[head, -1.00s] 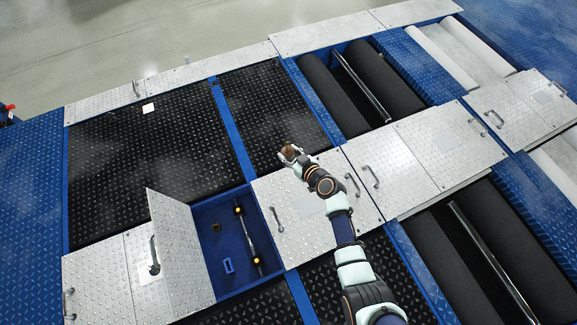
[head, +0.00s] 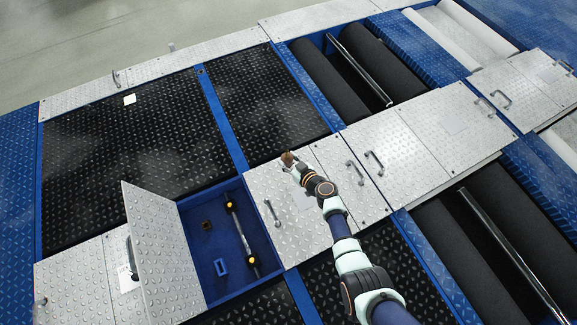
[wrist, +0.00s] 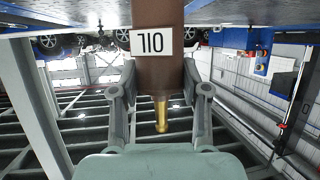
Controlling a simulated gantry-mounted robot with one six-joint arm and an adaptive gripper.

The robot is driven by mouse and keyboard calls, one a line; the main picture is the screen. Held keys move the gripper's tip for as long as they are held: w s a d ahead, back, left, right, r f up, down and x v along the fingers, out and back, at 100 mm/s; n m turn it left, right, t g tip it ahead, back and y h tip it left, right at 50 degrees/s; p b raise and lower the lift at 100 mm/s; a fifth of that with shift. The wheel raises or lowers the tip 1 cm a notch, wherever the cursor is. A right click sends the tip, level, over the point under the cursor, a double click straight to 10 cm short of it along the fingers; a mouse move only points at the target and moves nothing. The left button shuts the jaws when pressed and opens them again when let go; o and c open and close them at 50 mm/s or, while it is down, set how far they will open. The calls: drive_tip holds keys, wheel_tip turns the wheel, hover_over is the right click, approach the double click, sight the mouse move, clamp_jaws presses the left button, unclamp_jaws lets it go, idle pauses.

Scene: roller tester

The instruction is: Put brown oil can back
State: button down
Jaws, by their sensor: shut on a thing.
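The brown oil can (wrist: 160,70), with a white label reading 710 and a brass tip, is held between the fingers of my gripper (wrist: 160,95) in the wrist view. In the head view the brown can (head: 287,158) shows small at the end of my arm, and my gripper (head: 292,165) is around it, over the far edge of the silver checker plate. An open blue compartment (head: 205,273) lies to the left of my gripper. A brown ring (head: 207,225) and a blue rectangular holder (head: 221,267) are on its floor.
A raised silver lid (head: 160,255) stands at the compartment's left side. A bar with yellow ends (head: 240,232) runs along its right side. Plates with handles (head: 355,172) and dark rollers (head: 375,70) lie to the right.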

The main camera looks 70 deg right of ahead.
sight(291, 167)
drive_tip(key=shift+f+b, duration=1.55)
drive_tip(key=shift+f, duration=0.45)
drive_tip(key=shift+f, duration=0.2)
drive_tip(key=c, duration=0.6)
unclamp_jaws()
drive_tip(key=shift+o, duration=0.2)
drive_tip(key=shift+r, duration=0.1)
drive_tip(key=p+v, duration=0.5)
drive_tip(key=v, duration=0.7)
drive_tip(key=shift+r, duration=0.15)
